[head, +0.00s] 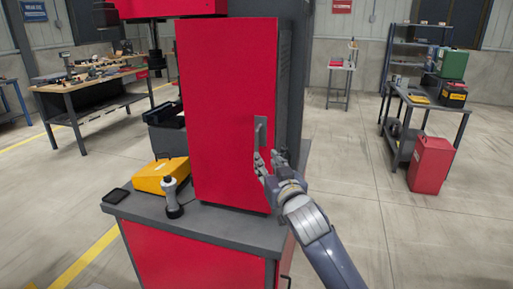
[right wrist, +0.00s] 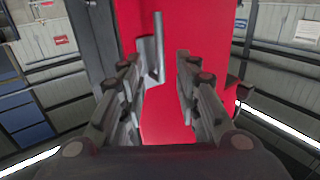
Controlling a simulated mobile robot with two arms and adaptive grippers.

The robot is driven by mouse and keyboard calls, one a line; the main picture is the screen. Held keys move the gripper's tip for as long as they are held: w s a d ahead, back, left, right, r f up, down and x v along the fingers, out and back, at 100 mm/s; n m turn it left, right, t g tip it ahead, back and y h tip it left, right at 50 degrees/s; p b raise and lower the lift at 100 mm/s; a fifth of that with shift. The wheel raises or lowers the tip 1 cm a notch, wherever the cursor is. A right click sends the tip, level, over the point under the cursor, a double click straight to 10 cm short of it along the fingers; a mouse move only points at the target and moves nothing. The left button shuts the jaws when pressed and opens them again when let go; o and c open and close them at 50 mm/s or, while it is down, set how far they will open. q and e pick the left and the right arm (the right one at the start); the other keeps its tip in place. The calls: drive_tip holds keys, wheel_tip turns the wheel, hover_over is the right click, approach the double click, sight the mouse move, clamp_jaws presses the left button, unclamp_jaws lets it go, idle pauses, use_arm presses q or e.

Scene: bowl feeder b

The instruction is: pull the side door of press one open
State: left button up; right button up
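The press door is a tall red panel (head: 225,105) in the middle of the head view, and it looks shut. Its grey upright handle (head: 261,132) is near the right edge of the panel. My right gripper (head: 267,160) is just below and beside the handle in the head view. In the right wrist view the fingers (right wrist: 157,65) are spread apart. The handle (right wrist: 158,45) shows between the fingertips, closer to the left finger, with the red door (right wrist: 178,125) behind. I cannot tell whether a finger touches the handle. My left gripper is not in view.
The press stands on a grey-topped red cabinet (head: 190,250). A yellow case (head: 160,177), a grey-and-black tool (head: 172,198) and a black flat item (head: 116,196) lie left of the door. A workbench (head: 85,82) is at left, a shelf table (head: 425,103) at right.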

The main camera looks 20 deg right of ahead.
sight(257, 148)
drive_tip(key=w+p, duration=0.2)
drive_tip(key=w, duration=0.8)
drive_tip(key=shift+w+f, duration=0.1)
drive_tip(key=shift+w, duration=0.15)
drive_tip(key=shift+c, duration=0.5)
clamp_jaws()
